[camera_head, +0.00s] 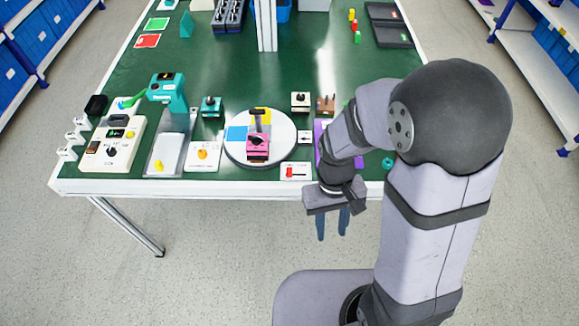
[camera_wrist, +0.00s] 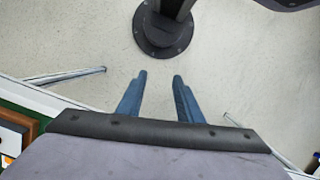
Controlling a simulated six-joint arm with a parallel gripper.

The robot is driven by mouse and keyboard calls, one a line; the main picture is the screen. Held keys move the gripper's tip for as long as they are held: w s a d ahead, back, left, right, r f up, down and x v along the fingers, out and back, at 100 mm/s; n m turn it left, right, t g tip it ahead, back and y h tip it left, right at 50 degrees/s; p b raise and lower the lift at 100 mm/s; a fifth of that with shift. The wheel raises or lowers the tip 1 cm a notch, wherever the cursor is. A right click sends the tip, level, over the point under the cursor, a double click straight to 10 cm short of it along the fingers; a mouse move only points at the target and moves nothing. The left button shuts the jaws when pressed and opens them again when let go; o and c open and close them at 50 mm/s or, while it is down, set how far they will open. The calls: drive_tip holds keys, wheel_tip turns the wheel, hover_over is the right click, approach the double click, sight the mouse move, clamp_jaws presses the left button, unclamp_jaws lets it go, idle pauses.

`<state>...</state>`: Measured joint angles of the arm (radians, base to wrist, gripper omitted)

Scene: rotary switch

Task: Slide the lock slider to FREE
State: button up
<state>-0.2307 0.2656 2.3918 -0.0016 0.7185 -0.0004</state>
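A small white plate with a red slider (camera_head: 291,173) lies at the table's front edge, and it looks like the lock slider. Its lettering is too small to read, so I cannot tell its position. My gripper (camera_head: 333,226) hangs in front of the table edge, to the right of and nearer than the plate, fingers pointing down. In the wrist view its two blue fingers (camera_wrist: 160,78) are apart with nothing between them, over bare floor. A white round turntable (camera_head: 234,153) holding a pink block (camera_head: 257,150) stands just behind the slider plate.
A white panel with a black knob (camera_head: 111,151) stands at the left of the green table (camera_head: 215,75). A teal device (camera_head: 168,92) and a grey tray (camera_head: 166,155) stand beside it. My arm hides part of a purple item (camera_head: 318,150). Floor in front is clear.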

drive_tip(key=w+a+f, duration=0.3)
drive_tip(key=w+a, duration=0.1)
drive_tip(key=w, duration=0.3)
wheel_tip(320, 180, up, 4)
drive_tip(key=m+t, duration=0.1)
drive_tip(key=t, duration=0.2)
hover_over(290, 170)
drive_tip(key=shift+w+a+y, duration=0.25)
drive_tip(key=shift+w+y, duration=0.1)
drive_tip(key=shift+y, duration=0.05)
drive_tip(key=shift+s+d+m, duration=0.15)
drive_tip(key=shift+s+m, duration=0.25)
drive_tip(key=shift+m, duration=0.4)
drive_tip(key=shift+f+p, duration=0.95)
drive_tip(key=shift+f, duration=2.75)
drive_tip(key=shift+c, duration=0.4)
drive_tip(key=shift+d, duration=0.1)
clamp_jaws()
